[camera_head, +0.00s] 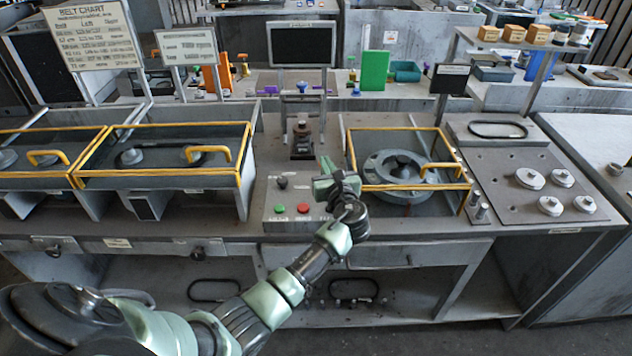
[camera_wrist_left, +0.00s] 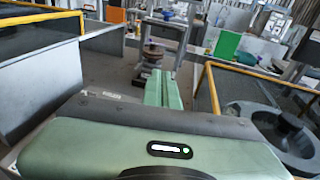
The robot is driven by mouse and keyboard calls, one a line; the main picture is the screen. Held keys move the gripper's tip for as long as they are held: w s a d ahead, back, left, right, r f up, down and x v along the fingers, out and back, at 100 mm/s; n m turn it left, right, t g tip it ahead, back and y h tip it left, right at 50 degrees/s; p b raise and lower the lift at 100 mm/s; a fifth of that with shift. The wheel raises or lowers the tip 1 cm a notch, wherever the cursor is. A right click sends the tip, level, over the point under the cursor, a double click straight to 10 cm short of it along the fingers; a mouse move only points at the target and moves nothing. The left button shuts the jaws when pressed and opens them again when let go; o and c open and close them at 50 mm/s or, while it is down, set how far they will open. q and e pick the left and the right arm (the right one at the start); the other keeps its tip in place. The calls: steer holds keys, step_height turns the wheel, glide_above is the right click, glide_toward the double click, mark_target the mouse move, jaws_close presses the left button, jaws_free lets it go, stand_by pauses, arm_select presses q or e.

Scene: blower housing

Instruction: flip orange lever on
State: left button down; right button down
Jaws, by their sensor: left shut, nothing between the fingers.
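My left gripper (camera_head: 326,168) is over the middle of the workbench, between the left bins and the yellow-framed blower housing. Its green fingers are together and empty; they also show in the left wrist view (camera_wrist_left: 164,88), pointing away over the bench. Under and left of the gripper is a control box (camera_head: 270,200) with a green button (camera_head: 279,209), a red button (camera_head: 303,208) and a dark knob (camera_head: 282,183). I cannot make out an orange lever on this box; the gripper covers its right part. My right gripper is not in view.
The blower housing (camera_head: 378,188) stands right of the gripper inside a yellow frame (camera_head: 350,150). A dark post-like fitting (camera_head: 302,138) stands behind the gripper. Yellow-edged bins (camera_head: 165,183) fill the left. An orange object (camera_head: 212,78) and green panel (camera_head: 374,70) are on the back bench.

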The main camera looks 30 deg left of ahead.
arm_select(q)
steer(key=shift+w+a+r, duration=0.15)
steer(key=shift+w+a, duration=0.2)
steer(key=shift+w, duration=0.2)
steer(key=shift+w+a+r, duration=0.1)
steer(key=shift+w+a, duration=0.2)
steer(key=shift+w, duration=0.25)
steer(key=shift+w+a+f, duration=0.15)
steer(key=shift+w+a, duration=0.2)
steer(key=shift+w, duration=0.4)
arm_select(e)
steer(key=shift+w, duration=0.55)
arm_select(q)
steer(key=shift+s, duration=0.1)
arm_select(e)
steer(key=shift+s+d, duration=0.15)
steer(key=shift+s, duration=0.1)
